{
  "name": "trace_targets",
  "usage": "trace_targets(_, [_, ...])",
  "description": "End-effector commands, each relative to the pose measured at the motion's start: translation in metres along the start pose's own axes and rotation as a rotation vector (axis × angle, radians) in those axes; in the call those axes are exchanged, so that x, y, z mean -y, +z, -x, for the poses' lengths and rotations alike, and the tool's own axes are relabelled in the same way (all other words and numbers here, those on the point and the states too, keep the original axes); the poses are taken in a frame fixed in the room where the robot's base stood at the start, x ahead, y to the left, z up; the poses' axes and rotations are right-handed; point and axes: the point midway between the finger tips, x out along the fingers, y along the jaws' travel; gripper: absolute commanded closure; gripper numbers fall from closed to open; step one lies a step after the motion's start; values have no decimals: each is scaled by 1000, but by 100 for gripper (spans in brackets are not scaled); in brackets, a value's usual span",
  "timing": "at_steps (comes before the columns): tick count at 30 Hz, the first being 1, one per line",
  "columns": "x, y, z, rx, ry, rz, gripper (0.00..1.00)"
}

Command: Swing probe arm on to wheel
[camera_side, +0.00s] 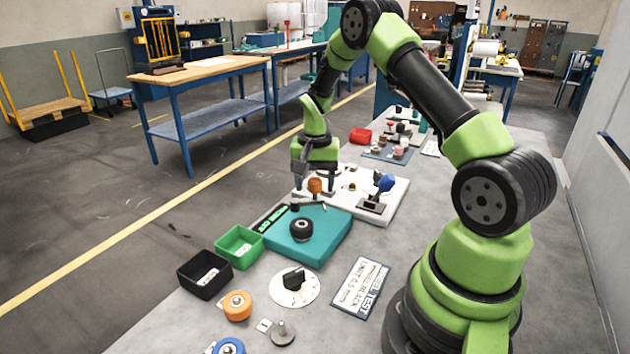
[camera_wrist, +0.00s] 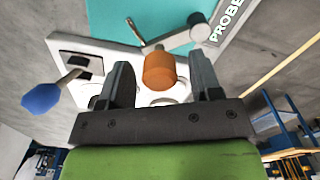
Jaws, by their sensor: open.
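The probe arm (camera_side: 308,207) is a thin lever at the back edge of a teal block (camera_side: 325,243). An orange knob (camera_side: 315,187) stands near its end. In the wrist view the lever (camera_wrist: 170,43) runs from a grey pivot (camera_wrist: 198,27) toward the knob (camera_wrist: 160,72). A dark round part (camera_side: 301,229) on the teal block may be the wheel; I cannot tell for sure. My gripper (camera_side: 315,178) points down over the knob. Its fingers are open, one on each side of the knob, with gaps visible in the wrist view.
A blue-knobbed lever (camera_side: 385,183) stands on the white plate (camera_side: 395,206), right of my gripper. A green bin (camera_side: 239,247) and a black bin (camera_side: 205,275) stand left of the teal block. A white disc (camera_side: 294,287) and a printed card (camera_side: 360,287) lie in front.

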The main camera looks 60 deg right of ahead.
Motion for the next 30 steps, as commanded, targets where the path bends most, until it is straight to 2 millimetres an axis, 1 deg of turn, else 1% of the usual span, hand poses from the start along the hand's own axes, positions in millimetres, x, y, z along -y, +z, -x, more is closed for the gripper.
trace_targets(4, [0, 0, 0, 0, 0, 0, 42])
trace_targets(5, [0, 0, 0, 0, 0, 0, 44])
trace_targets(6, [0, 0, 0, 0, 0, 0, 53])
trace_targets(8, [0, 0, 0, 0, 0, 0, 67])
trace_targets(9, [0, 0, 0, 0, 0, 0, 76])
trace_targets(11, [0, 0, 0, 0, 0, 0, 90])
trace_targets(12, [0, 0, 0, 0, 0, 0, 99])
trace_targets(23, [0, 1, 1, -1, -1, -14, 100])
trace_targets(30, [-1, 5, 1, -1, 0, -115, 100])
